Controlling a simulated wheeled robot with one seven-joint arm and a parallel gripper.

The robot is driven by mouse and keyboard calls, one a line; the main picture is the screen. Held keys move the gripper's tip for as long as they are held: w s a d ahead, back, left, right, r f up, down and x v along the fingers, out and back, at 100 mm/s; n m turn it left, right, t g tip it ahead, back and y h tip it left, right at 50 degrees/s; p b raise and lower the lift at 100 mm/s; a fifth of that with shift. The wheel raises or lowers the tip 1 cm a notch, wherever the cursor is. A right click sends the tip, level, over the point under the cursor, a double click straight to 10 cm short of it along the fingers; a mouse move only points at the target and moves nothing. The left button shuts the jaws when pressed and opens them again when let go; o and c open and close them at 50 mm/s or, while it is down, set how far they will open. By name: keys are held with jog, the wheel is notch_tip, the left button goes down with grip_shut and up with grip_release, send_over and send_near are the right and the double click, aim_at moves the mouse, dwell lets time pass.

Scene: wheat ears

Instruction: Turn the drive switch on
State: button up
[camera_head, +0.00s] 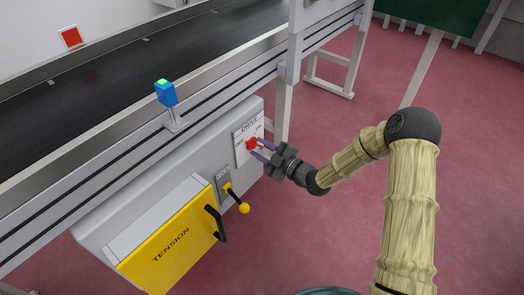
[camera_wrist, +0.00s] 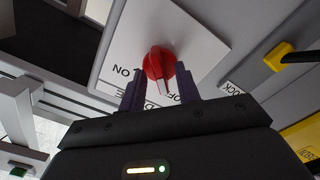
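The drive switch is a red rotary knob (camera_head: 251,143) on a white plate (camera_head: 241,148) marked DRIVE, fixed to the grey side panel of the conveyor. In the wrist view the knob (camera_wrist: 158,62) shows a raised ridge, with ON printed to its left and OFF at its lower right. I cannot tell which mark it points to. My gripper (camera_head: 262,149) is right at the plate. In the wrist view the fingers of my gripper (camera_wrist: 158,92) are apart, one on each side of the knob's near part. I cannot tell if they touch it.
A yellow TENSION cover (camera_head: 167,256) with a black handle (camera_head: 216,223) is at lower left. A lock lever with a yellow ball (camera_head: 244,208) sticks out below the plate. A blue post box with a green top (camera_head: 166,93) stands on the conveyor rail. Red floor at right is open.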

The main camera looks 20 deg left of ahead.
grip_shut()
jog(key=shift+m+p, duration=0.45)
jog(key=shift+m, duration=0.05)
jog(key=shift+r+m+p, duration=0.1)
jog(key=shift+m+p, duration=0.65)
jog(key=shift+m, duration=0.15)
jog(key=m+p, duration=0.3)
jog(key=m, duration=0.1)
jog(key=m+p, duration=0.2)
jog(key=m, duration=0.4)
jog(key=shift+d+p, duration=0.1)
jog(key=shift+p, duration=0.3)
jog(key=m+p, duration=0.1)
jog(key=m, duration=0.4)
jog(key=shift+f, duration=0.2)
jog(key=shift+m, duration=0.3)
